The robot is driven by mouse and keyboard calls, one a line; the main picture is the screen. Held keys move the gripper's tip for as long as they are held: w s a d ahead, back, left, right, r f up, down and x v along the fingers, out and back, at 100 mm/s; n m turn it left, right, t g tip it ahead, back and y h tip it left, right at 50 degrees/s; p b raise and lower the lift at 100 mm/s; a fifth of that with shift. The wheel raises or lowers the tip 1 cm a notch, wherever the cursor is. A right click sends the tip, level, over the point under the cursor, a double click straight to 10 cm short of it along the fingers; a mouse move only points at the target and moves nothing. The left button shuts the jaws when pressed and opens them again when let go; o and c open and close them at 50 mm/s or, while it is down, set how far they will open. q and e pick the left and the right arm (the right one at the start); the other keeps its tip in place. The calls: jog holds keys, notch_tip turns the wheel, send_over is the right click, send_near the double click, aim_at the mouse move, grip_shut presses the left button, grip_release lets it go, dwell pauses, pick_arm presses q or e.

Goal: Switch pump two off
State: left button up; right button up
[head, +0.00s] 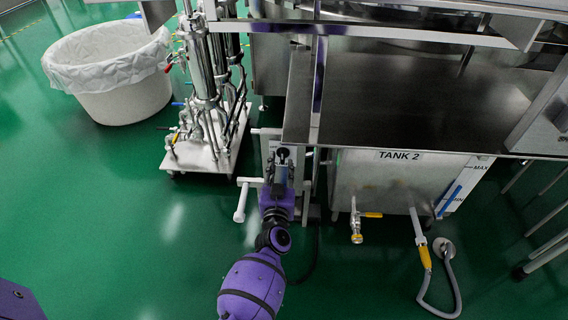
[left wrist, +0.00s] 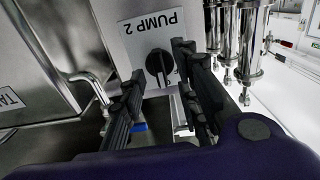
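The pump two switch is a black rotary knob (left wrist: 158,66) on a light grey box (left wrist: 133,46) labelled PUMP 2, which reads upside down in the left wrist view. In the head view the box shows only partly behind my gripper, and the knob is hidden there. My left gripper (left wrist: 160,70) is open, with one black finger on each side of the knob in the picture. I cannot tell whether the fingers touch the knob. In the head view my left gripper (head: 283,160) is in front of the box, below the steel tabletop. My right gripper is not in view.
Tank 2 (head: 375,180) stands right of the box, with a yellow-handled valve (head: 357,222) and a grey hose (head: 455,290). A pipe rack on a white wheeled base (head: 210,155) stands to the left, beside a white lined bin (head: 125,95). The steel tabletop (head: 400,95) overhangs.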

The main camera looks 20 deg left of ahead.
aim_at(282, 160)
pick_arm(q)
jog(key=shift+b+x, duration=0.4)
jog(key=shift+x, duration=1.1)
grip_shut()
